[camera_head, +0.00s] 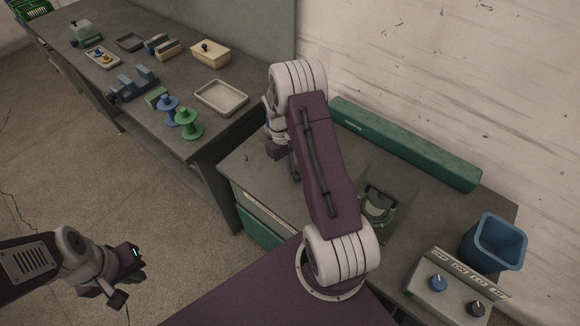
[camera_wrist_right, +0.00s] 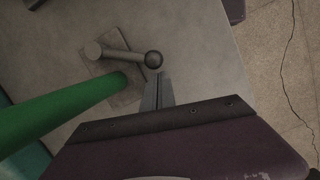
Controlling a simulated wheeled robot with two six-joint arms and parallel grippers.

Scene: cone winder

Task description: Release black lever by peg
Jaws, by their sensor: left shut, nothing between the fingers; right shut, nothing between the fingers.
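The lever (camera_wrist_right: 125,55) shows in the right wrist view as a short grey arm with a dark ball knob (camera_wrist_right: 153,59) at its right end. Its other end meets a round grey post (camera_wrist_right: 94,50) on a square base plate. My right gripper (camera_wrist_right: 158,90) is shut and empty, its fingertips just below the knob in the picture; whether they touch it I cannot tell. A thick green rod (camera_wrist_right: 65,108) comes in from the left, its end close to the lever. My left gripper (camera_head: 128,264) is shut and empty, over the floor, far from the bench.
The bench holds a long green box (camera_head: 405,145), a round dark-handled fixture (camera_head: 377,205), a blue bin (camera_head: 495,243) and a control box (camera_head: 440,292) with knobs. Another table at upper left carries blue (camera_head: 168,108) and green (camera_head: 188,124) spools and a tray (camera_head: 221,97).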

